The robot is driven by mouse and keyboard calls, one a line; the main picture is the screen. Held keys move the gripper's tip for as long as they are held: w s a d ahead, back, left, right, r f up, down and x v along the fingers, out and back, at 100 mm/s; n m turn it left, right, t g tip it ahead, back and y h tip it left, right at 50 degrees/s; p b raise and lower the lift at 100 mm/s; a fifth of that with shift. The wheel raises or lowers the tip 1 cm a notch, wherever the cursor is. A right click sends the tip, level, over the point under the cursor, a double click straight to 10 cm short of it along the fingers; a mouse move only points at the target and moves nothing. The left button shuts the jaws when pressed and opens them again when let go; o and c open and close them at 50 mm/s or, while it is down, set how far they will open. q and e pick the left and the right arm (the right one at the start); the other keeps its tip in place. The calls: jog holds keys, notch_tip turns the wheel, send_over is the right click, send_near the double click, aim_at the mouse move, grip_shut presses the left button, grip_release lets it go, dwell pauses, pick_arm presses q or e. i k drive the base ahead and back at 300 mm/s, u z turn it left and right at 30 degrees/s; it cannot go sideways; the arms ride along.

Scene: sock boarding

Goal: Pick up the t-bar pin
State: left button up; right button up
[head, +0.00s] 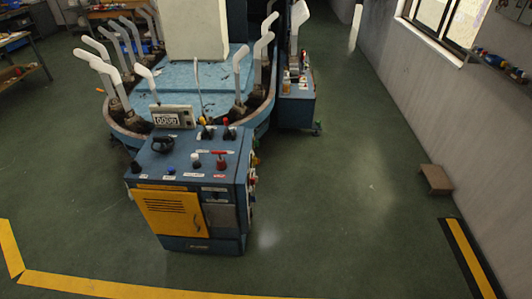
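A small red T-shaped handle (222,155), which looks like the t-bar pin, stands upright on top of the blue control console (175,175), toward its right side. It is too small to tell how it is seated. Neither my left nor my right gripper shows in the head view.
The console top also carries a black handwheel (163,144), a white-capped knob (195,161) and a display box (172,117). Behind it is a blue machine with several white foot-shaped boards (102,66). Green floor (340,220) is clear to the right. A small brown step (436,180) stands by the wall.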

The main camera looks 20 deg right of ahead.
aim_at(221, 158)
jog(key=z, duration=0.7)
jog(key=i, duration=1.3)
jog(key=u, duration=1.6)
